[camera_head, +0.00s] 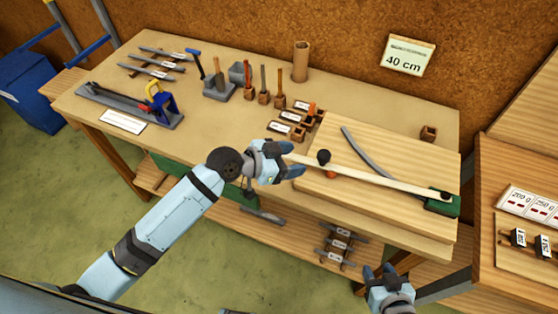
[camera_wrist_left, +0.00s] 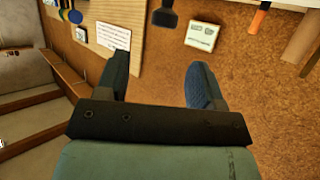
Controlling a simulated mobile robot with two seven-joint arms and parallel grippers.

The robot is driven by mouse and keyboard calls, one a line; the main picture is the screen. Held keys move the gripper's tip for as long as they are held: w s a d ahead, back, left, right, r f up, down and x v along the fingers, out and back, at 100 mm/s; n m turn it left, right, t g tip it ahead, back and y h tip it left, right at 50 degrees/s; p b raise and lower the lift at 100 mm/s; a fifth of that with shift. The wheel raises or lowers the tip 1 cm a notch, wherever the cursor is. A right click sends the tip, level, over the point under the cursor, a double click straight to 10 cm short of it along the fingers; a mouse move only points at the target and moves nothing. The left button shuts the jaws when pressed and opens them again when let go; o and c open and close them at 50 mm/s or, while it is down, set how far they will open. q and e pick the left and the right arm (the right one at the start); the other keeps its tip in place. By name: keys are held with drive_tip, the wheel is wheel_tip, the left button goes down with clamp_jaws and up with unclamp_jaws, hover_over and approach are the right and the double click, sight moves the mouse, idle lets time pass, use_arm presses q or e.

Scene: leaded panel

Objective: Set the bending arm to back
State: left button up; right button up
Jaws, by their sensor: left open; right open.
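The bending arm (camera_head: 385,180) looks like a long pale bar on the wooden board (camera_head: 333,205) at the right of the bench. Its right end is at a green block (camera_head: 441,205) with a black pivot. A black knob (camera_head: 323,157) stands near its left part. My left gripper (camera_head: 291,160) is open at the bar's left end, which it partly hides; contact cannot be told. In the left wrist view my open left gripper (camera_wrist_left: 159,70) has no bar visible between its fingers. My right gripper (camera_head: 379,271) is open and empty, in front of the bench.
A curved grey strip (camera_head: 365,150) lies on the board behind the bar. Small wooden holders with tools (camera_head: 264,95) stand left of the board. A 40 cm sign (camera_head: 404,57) is on the wall. A side table (camera_head: 530,265) stands at the right.

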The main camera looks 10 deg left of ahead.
use_arm(q)
drive_tip(key=v, duration=0.3)
drive_tip(key=shift+s+a, duration=0.15)
drive_tip(key=shift+s, duration=0.1)
drive_tip(key=s+a+f+n+t+y+p, duration=0.1)
drive_tip(key=s+a+f+n+y, duration=0.3)
drive_tip(key=s+f, duration=0.3)
drive_tip(key=s+a+f+n+t+y+p, duration=0.1)
drive_tip(key=s+a+f+n+t+y, duration=0.1)
drive_tip(key=s+a+f+n+y, duration=0.2)
drive_tip(key=s+a+f, duration=0.2)
drive_tip(key=s+f, duration=0.2)
drive_tip(key=s, duration=0.1)
drive_tip(key=shift+a+t, duration=0.3)
idle(0.4)
